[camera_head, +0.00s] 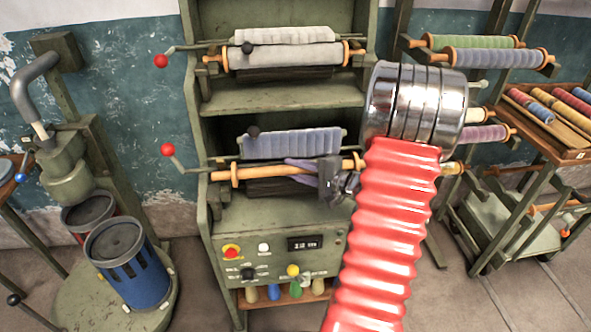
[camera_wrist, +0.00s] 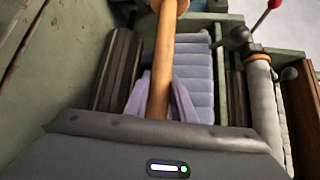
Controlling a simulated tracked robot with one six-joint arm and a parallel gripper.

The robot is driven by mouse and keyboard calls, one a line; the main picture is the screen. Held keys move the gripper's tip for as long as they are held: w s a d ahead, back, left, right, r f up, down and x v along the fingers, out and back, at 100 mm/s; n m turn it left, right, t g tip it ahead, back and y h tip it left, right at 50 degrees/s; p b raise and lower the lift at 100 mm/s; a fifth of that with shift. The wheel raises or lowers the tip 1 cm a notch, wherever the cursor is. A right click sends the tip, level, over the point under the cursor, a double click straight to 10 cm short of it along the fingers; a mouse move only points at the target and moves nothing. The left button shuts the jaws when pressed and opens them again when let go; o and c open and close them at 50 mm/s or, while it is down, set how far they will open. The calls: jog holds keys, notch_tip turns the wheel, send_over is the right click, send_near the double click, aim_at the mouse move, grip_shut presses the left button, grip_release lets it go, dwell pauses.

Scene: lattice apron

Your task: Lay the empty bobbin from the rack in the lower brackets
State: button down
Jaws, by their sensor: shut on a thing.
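The empty bobbin (camera_head: 262,172), a bare wooden rod with orange end discs, lies roughly level across the lower part of the green machine (camera_head: 205,120). It also shows in the wrist view (camera_wrist: 163,60). My gripper (camera_head: 318,172) is shut on it right of its middle; in the wrist view the pale lavender fingers (camera_wrist: 160,98) flank the rod. The bobbin's left end is at the machine's left post, by the lower red-knobbed lever (camera_head: 168,150). I cannot tell whether it rests in the lower brackets, which are hard to make out. My arm hides part of the right side.
A grey wound roll (camera_head: 285,56) sits in the upper brackets. The rack (camera_head: 400,60) at the right carries several wound bobbins. A control panel (camera_head: 285,250) is below. A blue canister (camera_head: 130,275) stands left.

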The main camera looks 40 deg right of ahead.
jog(key=shift+f, duration=1.95)
dwell(1.4)
jog(key=c, duration=1.4)
grip_release()
jog(key=shift+s, duration=0.1)
jog(key=v, duration=1.3)
jog(key=shift+s, duration=0.35)
jog(key=shift+d+f, duration=0.1)
